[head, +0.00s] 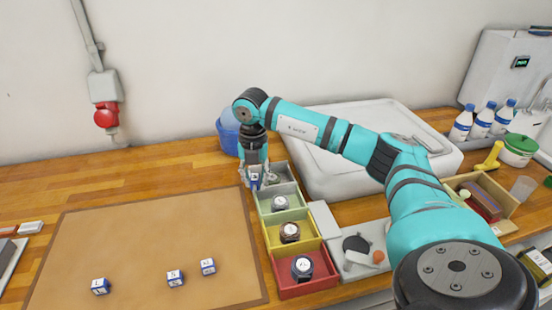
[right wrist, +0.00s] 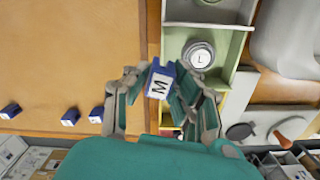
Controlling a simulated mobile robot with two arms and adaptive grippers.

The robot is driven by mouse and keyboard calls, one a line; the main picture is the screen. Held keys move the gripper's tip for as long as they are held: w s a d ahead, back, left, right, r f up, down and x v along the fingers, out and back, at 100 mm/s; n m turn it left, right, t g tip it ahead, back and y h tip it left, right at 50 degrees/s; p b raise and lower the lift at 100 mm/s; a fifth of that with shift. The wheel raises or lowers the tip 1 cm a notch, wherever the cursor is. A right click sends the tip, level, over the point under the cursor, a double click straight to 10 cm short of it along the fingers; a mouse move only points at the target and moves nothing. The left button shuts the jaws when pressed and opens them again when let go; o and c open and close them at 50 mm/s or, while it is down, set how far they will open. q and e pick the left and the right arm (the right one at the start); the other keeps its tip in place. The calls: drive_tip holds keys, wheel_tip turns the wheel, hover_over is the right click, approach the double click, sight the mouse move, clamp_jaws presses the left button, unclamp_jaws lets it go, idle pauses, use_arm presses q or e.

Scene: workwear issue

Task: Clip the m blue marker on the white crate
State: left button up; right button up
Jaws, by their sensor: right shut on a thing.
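My right gripper (head: 253,183) is shut on a blue-and-white marker block (head: 256,177). In the right wrist view, the marker (right wrist: 160,83) shows a letter M between the fingers (right wrist: 163,90). The pale grey-white crate (head: 287,187) is the farthest of a row of coloured crates; the gripper is at its left front side, close to it. The white crate is partly in the right wrist view (right wrist: 235,8) at the top, above the held marker. The gripper hides part of the crate's edge, and I cannot tell whether marker and crate touch. My left gripper is out of view.
Green (head: 299,214), yellow (head: 312,244) and red (head: 318,285) crates continue the row, each holding a round-faced item. Several other blue-and-white markers (head: 175,278) lie on the brown mat (head: 140,240). A blue container (head: 228,130) stands behind the gripper. The mat's middle is clear.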

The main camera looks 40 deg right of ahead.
sight(276, 185)
drive_tip(key=d+m, duration=0.2)
drive_tip(key=m, duration=0.3)
drive_tip(key=d+m, duration=0.3)
drive_tip(key=m, duration=0.2)
drive_tip(key=w+d+m+p, duration=0.1)
drive_tip(key=d+m, duration=0.2)
drive_tip(key=m, duration=0.1)
drive_tip(key=shift+d+r+m, duration=0.15)
drive_tip(key=shift+r+m, duration=0.15)
drive_tip(key=shift+m, duration=0.1)
drive_tip(key=shift+f+b, duration=2.05)
drive_tip(key=shift+f, duration=0.35)
drive_tip(key=shift+f, duration=0.35)
drive_tip(key=shift+f, duration=1.05)
